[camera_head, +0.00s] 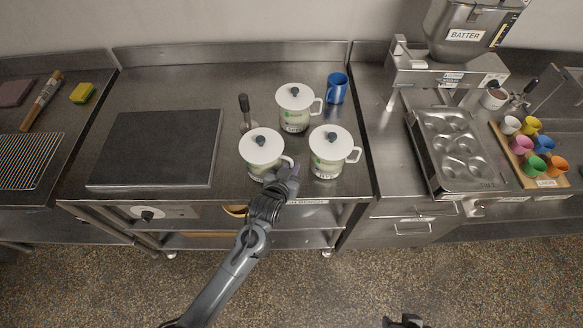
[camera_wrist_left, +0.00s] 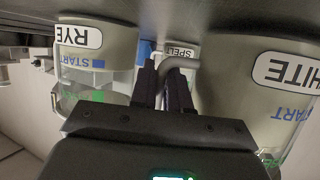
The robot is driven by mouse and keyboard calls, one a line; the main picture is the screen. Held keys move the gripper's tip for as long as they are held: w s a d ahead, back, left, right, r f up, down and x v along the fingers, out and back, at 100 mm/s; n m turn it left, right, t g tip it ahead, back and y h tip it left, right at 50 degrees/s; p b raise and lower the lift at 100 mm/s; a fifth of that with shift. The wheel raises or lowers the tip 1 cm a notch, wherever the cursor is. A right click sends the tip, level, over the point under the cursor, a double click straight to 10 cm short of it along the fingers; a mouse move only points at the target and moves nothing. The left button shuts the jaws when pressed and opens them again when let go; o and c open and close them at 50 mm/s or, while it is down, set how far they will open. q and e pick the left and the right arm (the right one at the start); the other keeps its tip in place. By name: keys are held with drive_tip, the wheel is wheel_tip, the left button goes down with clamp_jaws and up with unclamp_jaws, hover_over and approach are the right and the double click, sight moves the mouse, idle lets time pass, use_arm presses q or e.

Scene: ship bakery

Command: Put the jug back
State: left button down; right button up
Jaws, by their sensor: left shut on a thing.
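Three white-lidded jugs stand close together on the steel bench: a front-left jug (camera_head: 262,148), a front-right jug (camera_head: 330,150) and a rear jug (camera_head: 294,106). My left gripper (camera_head: 291,171) is shut on the handle of the front-left jug, at its right side. In the left wrist view, which is upside down, my left gripper (camera_wrist_left: 169,75) grips a grey handle (camera_wrist_left: 182,63) of the jug labelled WHITE (camera_wrist_left: 262,85). The RYE jug (camera_wrist_left: 97,60) and SPELT jug (camera_wrist_left: 182,50) show beyond. A dark part of my right gripper (camera_head: 403,321) shows at the bottom edge; its jaws are unclear.
A blue mug (camera_head: 337,88) stands behind the jugs. A dark-handled tool (camera_head: 244,110) stands by the front-left jug. A dark griddle (camera_head: 158,150) lies left. A moulded pan (camera_head: 453,150) under the batter hopper (camera_head: 465,30) and a board of coloured cups (camera_head: 527,150) are right.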

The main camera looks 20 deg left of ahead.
use_arm(q)
drive_tip(key=c, duration=1.1)
unclamp_jaws()
drive_tip(key=shift+r, duration=0.1)
drive_tip(key=shift+s+r, duration=0.25)
drive_tip(key=shift+s, duration=0.3)
drive_tip(key=d+p+v, duration=0.1)
drive_tip(key=v, duration=1)
drive_tip(key=s+a+f+g, duration=0.1)
drive_tip(key=s+a+g, duration=0.1)
drive_tip(key=s, duration=0.5)
drive_tip(key=s+a+f+g, duration=0.2)
drive_tip(key=s+a+g, duration=0.1)
drive_tip(key=s, duration=0.4)
drive_tip(key=s+a+f+m+g, duration=0.1)
drive_tip(key=s+a+g, duration=0.1)
drive_tip(key=s+g, duration=0.3)
drive_tip(key=shift+s+a+f+y, duration=0.25)
drive_tip(key=shift+s+a+y, duration=0.1)
drive_tip(key=shift+s, duration=0.7)
drive_tip(key=shift+r, duration=0.1)
